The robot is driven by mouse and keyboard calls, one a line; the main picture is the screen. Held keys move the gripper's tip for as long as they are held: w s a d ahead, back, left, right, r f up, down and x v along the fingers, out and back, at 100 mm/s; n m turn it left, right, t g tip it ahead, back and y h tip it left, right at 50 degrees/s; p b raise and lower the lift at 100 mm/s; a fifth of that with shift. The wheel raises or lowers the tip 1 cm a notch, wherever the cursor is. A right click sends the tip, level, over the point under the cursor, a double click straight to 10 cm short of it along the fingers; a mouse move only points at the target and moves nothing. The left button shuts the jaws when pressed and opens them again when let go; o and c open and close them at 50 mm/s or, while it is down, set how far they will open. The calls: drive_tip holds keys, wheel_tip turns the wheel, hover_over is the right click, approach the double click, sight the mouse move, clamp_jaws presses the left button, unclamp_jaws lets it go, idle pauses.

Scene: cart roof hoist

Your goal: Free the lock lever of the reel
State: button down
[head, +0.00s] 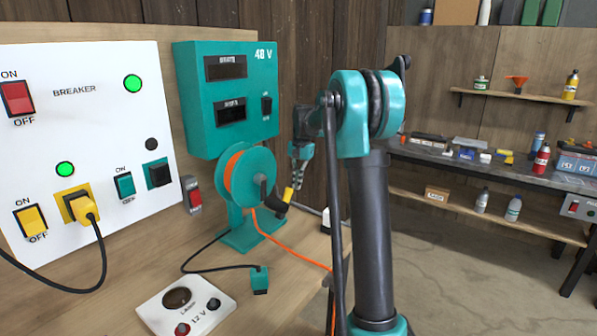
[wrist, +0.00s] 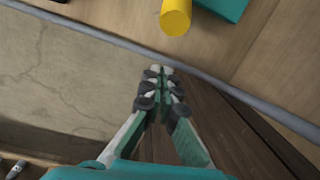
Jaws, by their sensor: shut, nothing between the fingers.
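The reel (head: 232,172) is a teal wheel wound with orange cable, on a teal stand on the wooden bench. A black crank with a dark grip (head: 276,208) is on its front. A small yellow piece (head: 289,194), which looks like the lock lever's end, shows beside the crank grip. In the wrist view, a yellow cylinder (wrist: 175,17) lies beyond my fingertips, apart from them. My gripper (head: 295,176) points down just above the yellow piece in the head view. In the wrist view, my gripper (wrist: 161,71) has its fingers together and empty. The lever's pivot is hidden.
A teal 48 V box (head: 225,142) hangs above the reel, and a white breaker panel (head: 95,190) stands at left. A white 12 V box (head: 160,305) and cables lie on the bench. The bench edge (wrist: 100,38) runs near my gripper.

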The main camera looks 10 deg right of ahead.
drive_tip(key=s, duration=0.1)
drive_tip(key=s+a, duration=0.2)
drive_tip(key=shift+r, duration=0.25)
drive_tip(key=shift+s+a, duration=0.1)
drive_tip(key=shift+t+h, duration=0.5)
drive_tip(key=shift+h, duration=0.1)
drive_tip(key=shift+s+a+r, duration=1.2)
drive_tip(key=shift+s+a, duration=0.05)
drive_tip(key=shift+s, duration=0.05)
